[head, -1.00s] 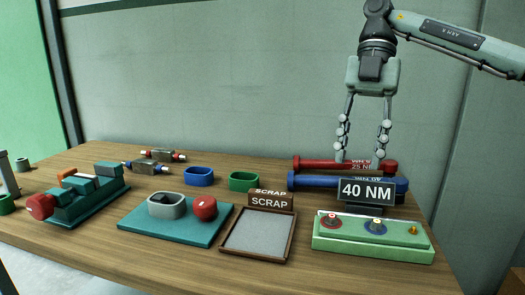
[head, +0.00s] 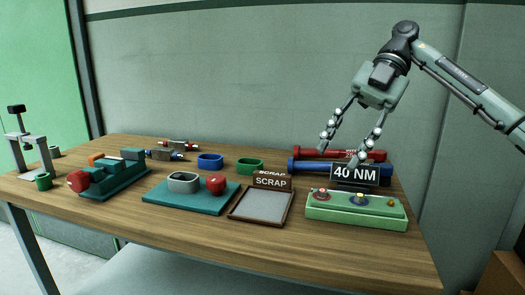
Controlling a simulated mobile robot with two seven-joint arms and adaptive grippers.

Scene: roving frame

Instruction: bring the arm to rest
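My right gripper (head: 340,156) is open and empty, with its two jointed fingers spread apart and tilted down to the left. In the head view its fingertips appear in front of or above a red torque tool (head: 312,153) and a blue torque tool (head: 306,166). I cannot tell how far they are above these. The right arm comes in from the right, bent at the wrist. My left gripper is not in view.
A 40 NM sign (head: 355,174) and a green block with knobs (head: 340,212) sit below the gripper. A scrap tray (head: 233,218), teal mat (head: 157,200) and teal fixture (head: 127,181) lie leftward on the wooden table (head: 170,234). Air above the table is mostly free.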

